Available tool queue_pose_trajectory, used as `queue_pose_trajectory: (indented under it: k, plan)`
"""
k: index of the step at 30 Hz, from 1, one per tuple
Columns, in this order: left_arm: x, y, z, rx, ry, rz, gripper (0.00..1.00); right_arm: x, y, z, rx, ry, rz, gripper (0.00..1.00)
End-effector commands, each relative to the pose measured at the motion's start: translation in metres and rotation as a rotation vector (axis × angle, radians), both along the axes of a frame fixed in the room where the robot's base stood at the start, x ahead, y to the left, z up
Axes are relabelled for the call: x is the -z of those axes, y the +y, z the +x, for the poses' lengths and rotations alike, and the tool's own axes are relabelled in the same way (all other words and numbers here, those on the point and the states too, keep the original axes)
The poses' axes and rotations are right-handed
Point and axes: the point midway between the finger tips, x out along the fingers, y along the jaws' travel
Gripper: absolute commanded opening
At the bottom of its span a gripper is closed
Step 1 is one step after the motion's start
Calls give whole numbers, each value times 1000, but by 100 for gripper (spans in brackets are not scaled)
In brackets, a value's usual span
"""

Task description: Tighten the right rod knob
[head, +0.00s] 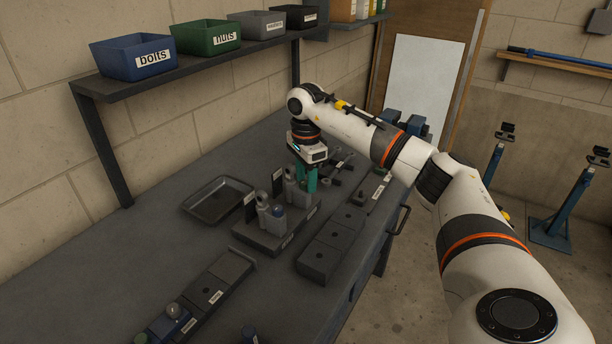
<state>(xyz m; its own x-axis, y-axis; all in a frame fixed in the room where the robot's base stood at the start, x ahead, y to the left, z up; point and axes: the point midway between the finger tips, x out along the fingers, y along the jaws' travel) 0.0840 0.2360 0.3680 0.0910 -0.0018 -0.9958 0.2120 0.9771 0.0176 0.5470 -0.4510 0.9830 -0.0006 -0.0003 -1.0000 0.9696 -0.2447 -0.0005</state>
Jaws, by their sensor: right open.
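A dark fixture block (262,240) stands on the workbench, with several light grey upright parts on it. One grey post (263,213) stands near its front left, beside a bluish round-topped part (279,211). Another grey post (289,187) stands farther back, close to the gripper. Which of these is the right rod knob I cannot tell; the parts are small. My right gripper (306,182) points down with teal fingers at the back right of the block. It is open; whether a part stands between the fingers I cannot make out. My left gripper is out of view.
A dark tray (217,202) lies left of the block. Flat dark boxes (331,245) lie to its right, and a labelled rack (205,295) lies in front. Bins, including a blue bolts bin (135,58), stand on the wall shelf. Bare bench (120,260) lies at left.

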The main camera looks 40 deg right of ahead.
Motion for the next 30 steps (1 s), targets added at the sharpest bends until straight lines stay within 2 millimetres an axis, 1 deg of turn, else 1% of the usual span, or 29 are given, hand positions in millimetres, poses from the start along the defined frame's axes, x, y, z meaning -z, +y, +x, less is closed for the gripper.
queue_pose_trajectory:
  k: [6,8,9,14,15,23,30]
  plan:
    - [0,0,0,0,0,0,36,0,0,0,0,0,0,43]
    - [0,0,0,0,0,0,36,0,0,0,0,0,0,35]
    - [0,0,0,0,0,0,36,0,0,0,0,0,0,28]
    - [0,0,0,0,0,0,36,0,0,0,0,0,0,2]
    - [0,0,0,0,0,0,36,0,0,0,0,0,0,0]
    - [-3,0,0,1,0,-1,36,-1,0,0,30,0,0,0]
    - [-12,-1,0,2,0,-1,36,-2,0,0,154,-1,1,0]
